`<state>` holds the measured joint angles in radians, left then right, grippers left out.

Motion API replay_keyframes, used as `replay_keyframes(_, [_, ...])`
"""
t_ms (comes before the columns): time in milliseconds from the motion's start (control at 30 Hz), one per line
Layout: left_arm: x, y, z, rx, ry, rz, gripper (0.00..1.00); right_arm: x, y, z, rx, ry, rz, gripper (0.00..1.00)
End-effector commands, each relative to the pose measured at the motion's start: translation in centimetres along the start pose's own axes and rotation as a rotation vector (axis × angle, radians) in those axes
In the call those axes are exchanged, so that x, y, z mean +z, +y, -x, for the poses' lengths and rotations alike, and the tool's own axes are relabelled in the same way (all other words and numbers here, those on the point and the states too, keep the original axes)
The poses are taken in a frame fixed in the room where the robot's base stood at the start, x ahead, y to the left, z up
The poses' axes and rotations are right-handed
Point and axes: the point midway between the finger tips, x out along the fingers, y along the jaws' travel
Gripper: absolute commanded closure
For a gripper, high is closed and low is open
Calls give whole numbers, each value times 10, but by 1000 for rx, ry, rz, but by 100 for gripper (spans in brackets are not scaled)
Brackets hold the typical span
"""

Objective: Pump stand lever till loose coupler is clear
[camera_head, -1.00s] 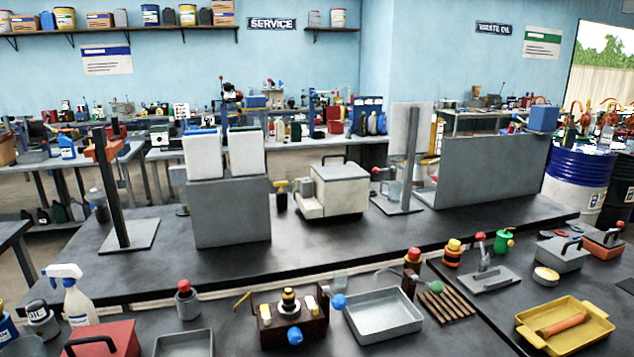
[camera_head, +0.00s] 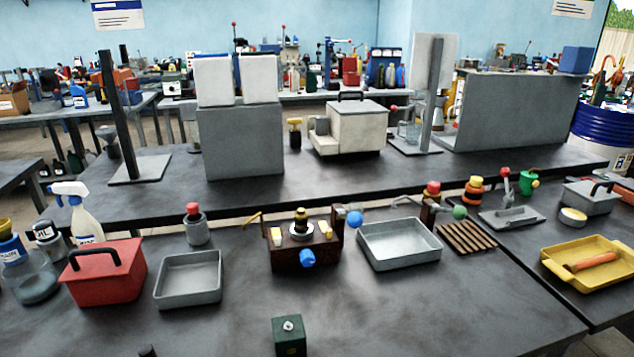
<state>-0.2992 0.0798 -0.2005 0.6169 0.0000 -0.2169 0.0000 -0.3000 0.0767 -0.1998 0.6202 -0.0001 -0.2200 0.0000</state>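I cannot tell for sure which stand the task names. A grey upright stand (camera_head: 436,100) with a red-knobbed lever (camera_head: 394,107) and a clear jug (camera_head: 408,131) beside it stands on the back bench. A small grey plate with a red-knobbed lever (camera_head: 506,180) lies on the front bench at right. A dark brown block (camera_head: 285,259) with a brass and black top fitting and a blue knob (camera_head: 307,258) sits at front centre. A loose coupler cannot be made out with certainty. Neither of my grippers is in view.
A grey tray (camera_head: 189,304), red toolbox (camera_head: 138,268), larger grey tray (camera_head: 400,268), slatted wooden rack (camera_head: 480,247) and yellow tray (camera_head: 552,270) crowd the front bench. A dark green block (camera_head: 290,349) is at the bottom edge. Bare bench (camera_head: 430,320) lies at front right.

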Motion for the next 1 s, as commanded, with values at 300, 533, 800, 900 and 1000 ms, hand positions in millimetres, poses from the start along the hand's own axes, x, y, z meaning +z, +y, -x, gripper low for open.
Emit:
replay_keyframes(300, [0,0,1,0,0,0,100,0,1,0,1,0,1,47])
replay_keyframes(533, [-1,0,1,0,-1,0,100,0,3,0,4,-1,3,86])
replay_keyframes(800, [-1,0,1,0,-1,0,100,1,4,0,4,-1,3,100])
replay_keyframes(900, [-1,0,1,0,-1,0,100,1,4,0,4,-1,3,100])
replay_keyframes(1000, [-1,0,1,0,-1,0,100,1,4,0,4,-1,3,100])
